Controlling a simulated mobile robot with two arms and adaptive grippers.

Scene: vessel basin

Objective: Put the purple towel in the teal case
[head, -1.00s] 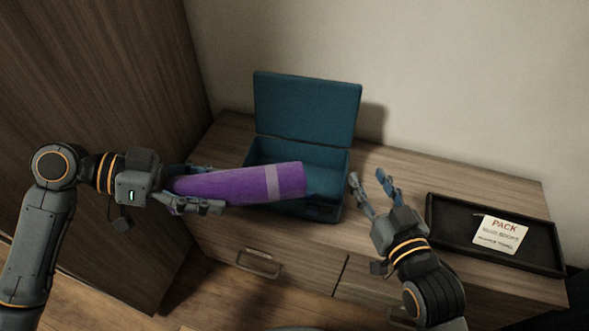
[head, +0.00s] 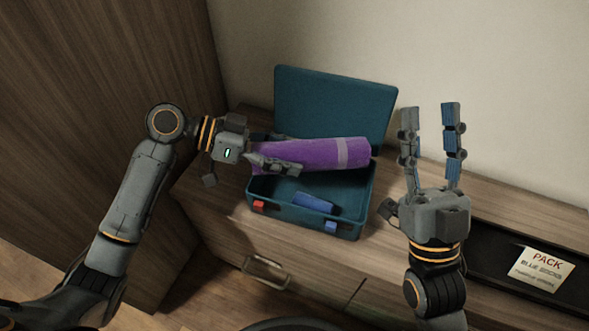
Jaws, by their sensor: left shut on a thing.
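The purple towel (head: 318,155) is a long roll with a pale band near its right end. My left gripper (head: 288,155) is shut on the towel's left part and holds it level above the teal case. The teal case (head: 364,208) stands open on the dresser, its lid (head: 335,103) raised at the back. A blue item (head: 314,203) lies inside the case; the towel hides part of the inside. My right gripper (head: 433,125) is open and empty, fingers pointing up, to the right of the case.
A black tray (head: 488,243) lies on the dresser at the right, holding a card (head: 542,268) that reads PACK and BLUE SOCKS. A tall wooden cabinet (head: 110,110) stands at the left. The dresser top (head: 395,215) is bare between case and tray.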

